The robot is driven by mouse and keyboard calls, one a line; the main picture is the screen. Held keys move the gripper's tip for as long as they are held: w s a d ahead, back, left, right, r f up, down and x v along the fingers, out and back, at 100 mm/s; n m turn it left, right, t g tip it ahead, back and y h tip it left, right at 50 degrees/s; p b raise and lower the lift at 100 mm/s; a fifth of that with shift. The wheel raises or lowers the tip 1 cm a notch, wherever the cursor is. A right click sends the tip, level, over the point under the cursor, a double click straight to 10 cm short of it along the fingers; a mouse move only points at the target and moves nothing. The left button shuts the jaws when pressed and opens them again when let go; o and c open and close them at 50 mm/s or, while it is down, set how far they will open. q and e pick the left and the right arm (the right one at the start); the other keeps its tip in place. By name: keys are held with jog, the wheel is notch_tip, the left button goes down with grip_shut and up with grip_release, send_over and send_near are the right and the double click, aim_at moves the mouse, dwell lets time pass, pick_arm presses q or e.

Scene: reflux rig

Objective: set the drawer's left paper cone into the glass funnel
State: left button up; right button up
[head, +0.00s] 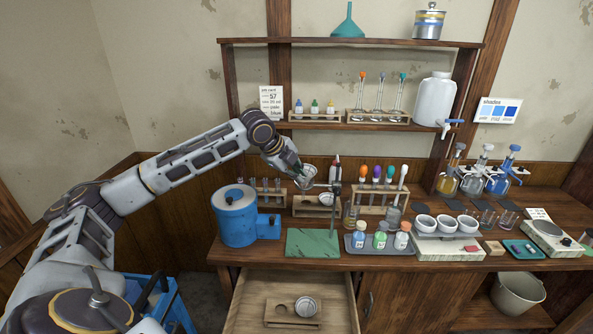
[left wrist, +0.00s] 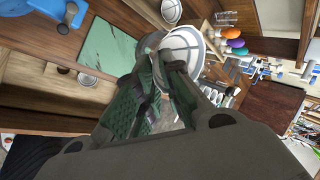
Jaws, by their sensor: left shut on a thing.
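My left gripper (head: 298,170) is shut on a white paper cone (left wrist: 184,48), pinching its near rim; the cone also shows in the head view (head: 309,172). The cone is held high over the bench, beside the arm of a dark stand (head: 336,205) with a green base plate (head: 312,243). The clear glass funnel is hard to make out at that arm. I cannot tell whether the cone is inside it or just above it. The open drawer (head: 243,305) has a wooden holder with an empty left hole and a cone (head: 307,306) in the right one. My right gripper is not in view.
A blue pot (head: 235,218) stands left of the base plate. A tray of small bottles (head: 380,240) and a rack with coloured droppers (head: 382,203) stand to the right. A wooden holder (head: 305,206) is behind the stand. Shelves rise above the bench.

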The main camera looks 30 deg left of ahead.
pick_arm(q)
jog(key=shift+f, duration=0.75)
jog(key=o, duration=0.7)
jog(key=shift+r, duration=0.1)
jog(key=shift+r+p, duration=2.9)
jog(key=shift+p, duration=0.75)
jog(key=shift+a+f, duration=0.1)
